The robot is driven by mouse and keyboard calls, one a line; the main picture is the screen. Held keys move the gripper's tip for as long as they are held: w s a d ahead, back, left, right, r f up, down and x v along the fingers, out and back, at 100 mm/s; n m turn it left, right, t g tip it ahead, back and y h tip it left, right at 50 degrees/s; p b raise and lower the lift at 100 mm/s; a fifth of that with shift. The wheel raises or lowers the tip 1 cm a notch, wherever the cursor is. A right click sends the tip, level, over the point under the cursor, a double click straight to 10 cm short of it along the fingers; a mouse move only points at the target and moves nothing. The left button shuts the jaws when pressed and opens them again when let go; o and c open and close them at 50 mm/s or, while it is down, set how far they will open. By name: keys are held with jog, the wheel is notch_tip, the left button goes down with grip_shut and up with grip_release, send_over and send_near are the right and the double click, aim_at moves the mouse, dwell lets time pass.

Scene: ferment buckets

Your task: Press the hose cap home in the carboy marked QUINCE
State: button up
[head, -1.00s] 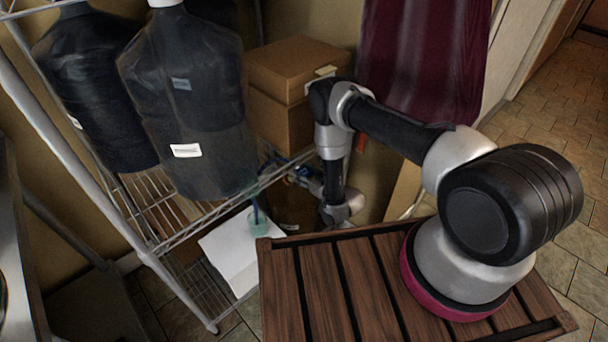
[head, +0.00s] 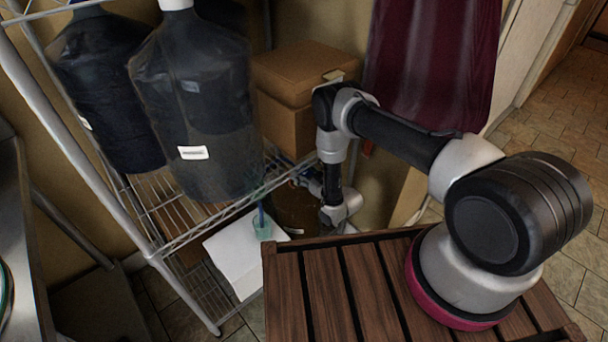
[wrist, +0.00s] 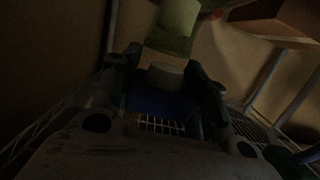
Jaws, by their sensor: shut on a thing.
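My gripper (head: 308,180) is low beside the wire shelf in the head view, small and partly hidden behind the shelf edge. In the dark wrist view its fingers (wrist: 167,82) are closed on a pale grey, rounded piece, which looks like the hose cap (wrist: 165,75). A pale green thing (wrist: 177,28) shows just beyond it; I cannot tell if they touch. Two dark carboys, one in front (head: 205,115) and one behind it (head: 105,90), stand on the shelf with small white labels. A brown vessel (head: 296,208) is partly hidden near my gripper. No label is readable, so I cannot tell which is QUINCE.
Cardboard boxes (head: 300,75) are stacked behind my gripper. A greenish cup (head: 262,226) with a blue stick stands by a white sheet (head: 235,262). The wire shelf (head: 175,205) and its post are close on the left. A maroon curtain (head: 435,60) hangs behind my arm.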

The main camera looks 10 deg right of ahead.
jog(key=shift+x, duration=1.1)
jog(key=shift+w+a+r, duration=0.1)
jog(key=shift+w, duration=0.1)
jog(key=shift+w+a, duration=0.35)
jog(key=shift+w, duration=0.1)
jog(key=shift+f, duration=0.4)
dwell(0.6)
jog(key=shift+f, duration=0.25)
jog(key=shift+f, duration=0.5)
dwell(2.2)
jog(key=o, duration=1.2)
jog(key=shift+r, duration=0.1)
jog(key=shift+c, duration=0.2)
